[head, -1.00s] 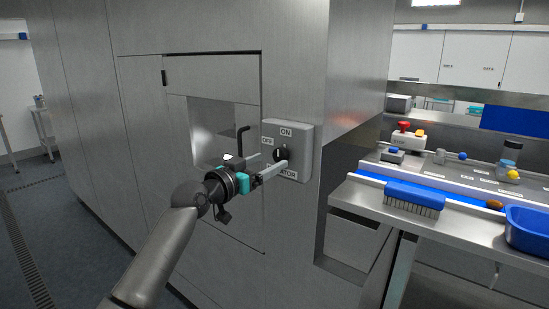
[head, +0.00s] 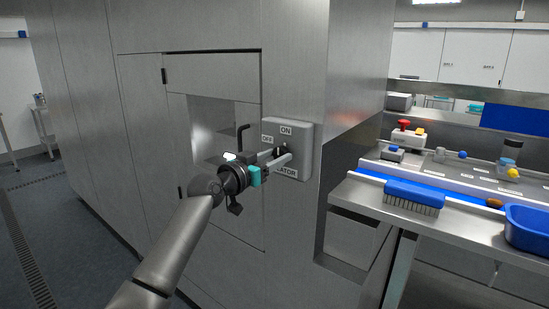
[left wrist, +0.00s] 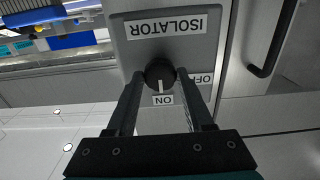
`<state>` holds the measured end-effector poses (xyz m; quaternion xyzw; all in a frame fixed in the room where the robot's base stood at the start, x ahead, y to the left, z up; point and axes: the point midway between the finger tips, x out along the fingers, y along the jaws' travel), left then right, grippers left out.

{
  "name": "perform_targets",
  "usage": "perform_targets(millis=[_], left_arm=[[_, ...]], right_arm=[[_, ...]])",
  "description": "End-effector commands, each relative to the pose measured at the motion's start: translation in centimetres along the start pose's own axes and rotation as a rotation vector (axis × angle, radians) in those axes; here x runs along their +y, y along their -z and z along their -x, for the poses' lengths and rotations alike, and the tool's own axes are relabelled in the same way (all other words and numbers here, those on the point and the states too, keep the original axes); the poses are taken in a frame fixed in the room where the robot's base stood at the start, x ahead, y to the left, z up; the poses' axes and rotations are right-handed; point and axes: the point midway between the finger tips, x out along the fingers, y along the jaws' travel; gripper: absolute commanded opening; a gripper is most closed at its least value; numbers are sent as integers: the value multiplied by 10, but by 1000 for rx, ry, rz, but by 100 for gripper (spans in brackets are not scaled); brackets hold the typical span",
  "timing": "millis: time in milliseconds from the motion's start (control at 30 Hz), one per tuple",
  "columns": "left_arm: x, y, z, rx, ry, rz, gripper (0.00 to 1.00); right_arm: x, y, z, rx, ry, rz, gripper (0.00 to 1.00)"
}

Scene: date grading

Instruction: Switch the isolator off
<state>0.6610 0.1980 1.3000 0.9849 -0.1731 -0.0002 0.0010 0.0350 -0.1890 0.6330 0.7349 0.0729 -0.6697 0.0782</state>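The isolator is a grey box (head: 302,135) on the steel cabinet wall, labelled ON at top and OFF at left. Its round black knob (left wrist: 160,74) shows in the left wrist view, upside down, with its white pointer line at the ON label (left wrist: 163,99). My left gripper (head: 281,157) is at the box face. In the left wrist view its two fingers (left wrist: 160,73) stand apart, one on each side of the knob, with at most a thin gap; firm contact cannot be told. In the head view the fingers partly hide the knob. My right gripper is not in view.
A black bent handle (head: 241,138) stands out from the cabinet left of the isolator. To the right is a steel bench with a blue brush (head: 413,196), a blue tub (head: 527,225) and a red-button box (head: 404,137). Floor at far left is clear.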

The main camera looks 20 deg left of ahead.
Motion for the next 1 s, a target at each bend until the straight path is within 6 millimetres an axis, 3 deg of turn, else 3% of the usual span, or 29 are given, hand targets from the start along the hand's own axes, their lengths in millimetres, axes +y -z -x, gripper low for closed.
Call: perform_targets(millis=[67, 433, 767, 1000], left_arm=[[0, 0, 0, 0, 0, 0, 42], [0, 0, 0, 0, 0, 0, 0], [0, 0, 0, -1, 0, 31, 0], [0, 1, 0, -1, 0, 156, 0]], right_arm=[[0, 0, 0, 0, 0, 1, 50], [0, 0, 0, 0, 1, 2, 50], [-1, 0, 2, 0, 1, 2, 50], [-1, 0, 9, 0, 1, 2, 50]])
